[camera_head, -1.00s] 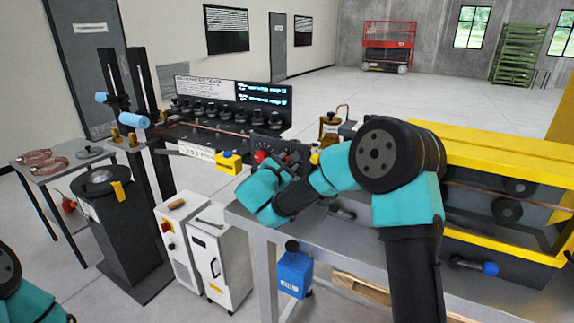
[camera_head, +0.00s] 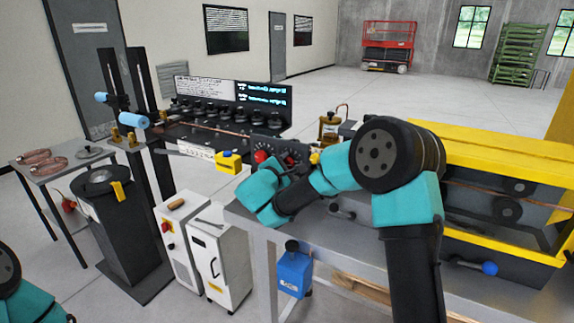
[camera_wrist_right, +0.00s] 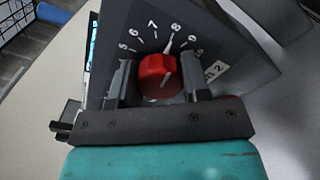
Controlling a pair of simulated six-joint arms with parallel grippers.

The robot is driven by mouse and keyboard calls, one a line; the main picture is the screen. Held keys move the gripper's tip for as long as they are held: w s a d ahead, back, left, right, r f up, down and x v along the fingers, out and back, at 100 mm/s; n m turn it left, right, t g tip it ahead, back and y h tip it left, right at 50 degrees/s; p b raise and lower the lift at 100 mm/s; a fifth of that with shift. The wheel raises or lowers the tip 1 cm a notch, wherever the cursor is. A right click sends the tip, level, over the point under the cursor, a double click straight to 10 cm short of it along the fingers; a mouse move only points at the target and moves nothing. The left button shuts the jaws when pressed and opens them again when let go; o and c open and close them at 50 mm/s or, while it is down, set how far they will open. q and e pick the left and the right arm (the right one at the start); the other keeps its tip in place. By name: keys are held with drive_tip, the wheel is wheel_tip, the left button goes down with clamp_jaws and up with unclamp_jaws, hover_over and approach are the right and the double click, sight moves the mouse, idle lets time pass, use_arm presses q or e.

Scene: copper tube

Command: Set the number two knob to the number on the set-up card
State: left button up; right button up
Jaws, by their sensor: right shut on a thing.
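A white label (camera_wrist_right: 214,71) with a 2 is beside the dial. My right gripper (camera_wrist_right: 157,80) is shut on the red knob, one finger on each side. The red knob also shows in the head view (camera_head: 262,156). A white card strip (camera_head: 197,151) with small figures hangs on the bench's front; I cannot read it. My left gripper is out of view.
A yellow block (camera_head: 229,161) is close to the left of the knob. The yellow and grey machine (camera_head: 500,155) fills the right. A dark bench unit with several black knobs (camera_head: 212,112) stands behind. A blue box (camera_head: 294,272) hangs below the bench.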

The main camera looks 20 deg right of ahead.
drive_tip(key=o, duration=0.9)
drive_tip(key=shift+o, duration=0.2)
drive_tip(key=shift+s, duration=0.1)
drive_tip(key=v, duration=1.7)
drive_tip(key=shift+a, duration=0.2)
